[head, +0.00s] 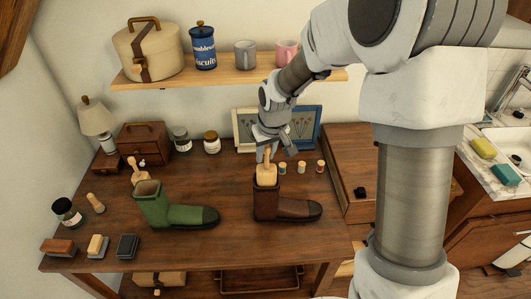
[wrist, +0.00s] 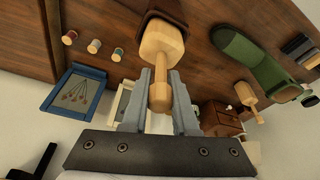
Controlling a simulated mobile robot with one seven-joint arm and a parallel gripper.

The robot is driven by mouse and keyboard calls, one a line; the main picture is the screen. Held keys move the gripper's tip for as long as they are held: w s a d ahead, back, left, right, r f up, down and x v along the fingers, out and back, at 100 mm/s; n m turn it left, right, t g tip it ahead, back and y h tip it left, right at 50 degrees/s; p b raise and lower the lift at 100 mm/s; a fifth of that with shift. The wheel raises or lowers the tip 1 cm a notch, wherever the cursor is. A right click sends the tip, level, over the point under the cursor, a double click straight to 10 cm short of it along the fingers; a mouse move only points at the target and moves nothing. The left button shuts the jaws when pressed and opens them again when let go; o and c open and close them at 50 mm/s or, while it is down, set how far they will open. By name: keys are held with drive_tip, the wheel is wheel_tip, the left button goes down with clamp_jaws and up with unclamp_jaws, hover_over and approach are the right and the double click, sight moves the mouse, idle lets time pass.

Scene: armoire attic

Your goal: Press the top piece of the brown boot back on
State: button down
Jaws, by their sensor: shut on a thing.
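The brown boot (head: 285,207) stands on the wooden table with its toe to the right. Its dark shaft edge (wrist: 166,18) shows at the top of the wrist view. A pale wooden piece with a knob handle (head: 266,176) sits upright at the boot's top opening; it also shows in the wrist view (wrist: 162,48). How deep it sits is hidden. My gripper (head: 267,152) is above the boot, its fingers shut on the handle of the wooden piece; the fingers show on both sides of the handle in the wrist view (wrist: 159,103).
A green boot (head: 176,212) stands to the left with a similar wooden piece (head: 138,175) behind its opening. Thread spools (head: 301,167) and a blue picture frame (head: 305,128) are close behind the brown boot. A shelf (head: 215,76) hangs above. The table between the boots is clear.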

sight(266, 167)
drive_tip(key=shift+f, duration=0.15)
drive_tip(key=shift+f+b, duration=0.8)
drive_tip(key=shift+f, duration=0.2)
idle(0.4)
drive_tip(key=shift+f+b, duration=0.85)
drive_tip(key=shift+f, duration=0.1)
drive_tip(key=shift+f+b, duration=0.85)
drive_tip(key=shift+f, duration=0.05)
drive_tip(key=shift+f+b, duration=0.45)
drive_tip(key=shift+b, duration=0.05)
idle(1.4)
drive_tip(key=c, duration=0.6)
unclamp_jaws()
